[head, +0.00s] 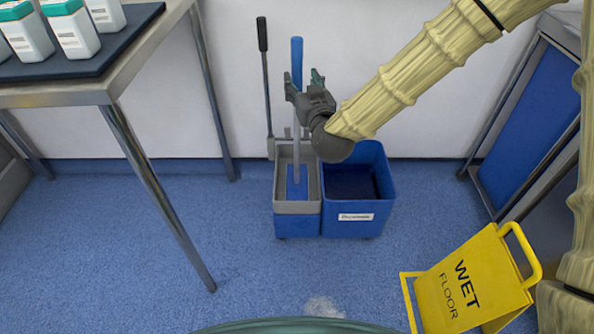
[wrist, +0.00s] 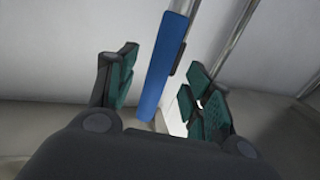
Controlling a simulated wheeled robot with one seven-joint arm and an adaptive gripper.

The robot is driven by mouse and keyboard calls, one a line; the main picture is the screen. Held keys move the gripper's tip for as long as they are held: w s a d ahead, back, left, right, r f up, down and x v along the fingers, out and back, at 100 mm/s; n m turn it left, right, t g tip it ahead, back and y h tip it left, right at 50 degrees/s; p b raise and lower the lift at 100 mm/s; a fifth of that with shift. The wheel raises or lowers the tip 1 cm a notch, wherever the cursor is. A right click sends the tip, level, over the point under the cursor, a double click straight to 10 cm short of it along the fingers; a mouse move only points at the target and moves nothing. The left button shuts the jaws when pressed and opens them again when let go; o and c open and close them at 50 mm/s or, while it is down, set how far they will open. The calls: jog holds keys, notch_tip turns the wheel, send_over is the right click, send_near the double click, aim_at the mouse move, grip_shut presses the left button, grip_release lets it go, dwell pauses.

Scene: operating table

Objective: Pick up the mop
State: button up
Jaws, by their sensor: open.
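The mop has a blue handle grip (head: 297,62) and a grey shaft. It stands upright with its blue head (head: 297,182) in the grey wringer section of the blue bucket (head: 357,220). My gripper (head: 304,86) is at the height of the blue grip, close to its right side in the head view. In the wrist view, my gripper (wrist: 160,90) is open with its green pads apart. The blue grip (wrist: 163,65) appears between or just beyond the pads; contact cannot be told. My gripper and wrist hide part of the bucket's back.
The wringer's black-topped lever (head: 262,35) stands left of the mop. A metal table (head: 110,92) with white bottles (head: 72,32) is at the left. A yellow wet floor sign (head: 470,285) stands at the lower right. The white wall is close behind the bucket.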

aim_at(299, 79)
jog(key=x, duration=0.1)
jog(key=b+x, duration=0.2)
jog(key=x, duration=0.1)
jog(key=shift+f, duration=0.3)
jog(key=shift+w+a+r, duration=0.1)
jog(key=shift+w+a, duration=0.05)
jog(key=shift+w, duration=0.3)
grip_shut()
